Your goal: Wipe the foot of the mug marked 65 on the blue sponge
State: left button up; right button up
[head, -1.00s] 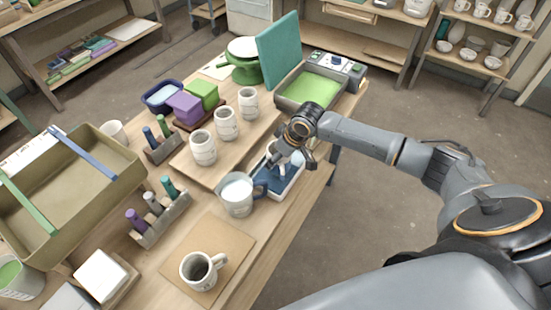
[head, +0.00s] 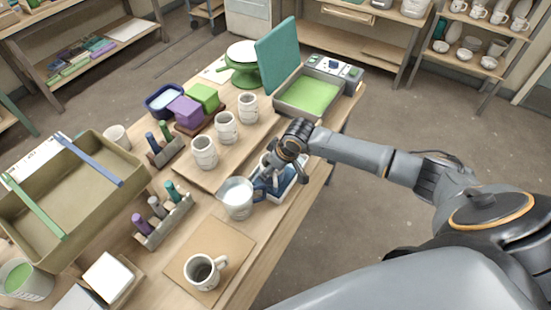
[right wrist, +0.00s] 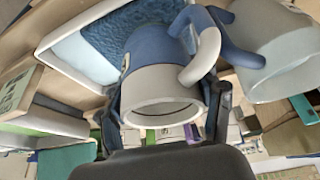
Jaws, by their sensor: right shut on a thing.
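My right gripper (head: 279,163) is over the white tray (head: 284,197) at the table's right edge. My left gripper is not in view.
A jug (head: 237,199) with a blue handle stands close beside the tray. A pale mug (head: 203,271) stands on a brown board in front. Several marked cups (head: 204,152) stand on a board behind, and a green-filled basin (head: 308,95) is at the far end.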

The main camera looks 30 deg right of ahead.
jog(key=shift+s+a+r+p, duration=0.1)
jog(key=shift+s+a+p, duration=0.2)
jog(key=shift+a, duration=0.2)
jog(key=shift+s+a+p, duration=0.25)
jog(key=shift+a+p, duration=0.05)
jog(key=shift+a, duration=0.15)
jog(key=shift+w+d+b, duration=0.25)
jog(key=shift+w+d, duration=0.35)
jog(key=shift+d, duration=0.4)
jog(key=shift+w+d+b, duration=0.2)
jog(key=shift+w+d, duration=0.4)
jog(key=shift+d, duration=0.45)
jog(key=shift+w+d+b, duration=0.25)
jog(key=shift+w+d, duration=0.35)
jog(key=shift+d, duration=0.4)
jog(key=shift+s+a+p, duration=0.2)
jog(key=shift+a+p, duration=0.1)
jog(key=shift+p, duration=0.1)
jog(key=shift+s+a+p, duration=0.5)
jog(key=shift+a+p, duration=0.3)
jog(key=shift+a, duration=0.1)
jog(key=shift+s+a+p, duration=0.45)
jog(key=shift+a+p, duration=0.15)
jog(key=shift+a, duration=0.15)
jog(key=shift+s+a+p, duration=0.45)
jog(key=shift+a+p, duration=0.1)
jog(key=shift+a, duration=0.15)
jog(key=shift+s+a, duration=0.25)
jog(key=shift+a, duration=0.2)
jog(key=shift+f, duration=0.2)
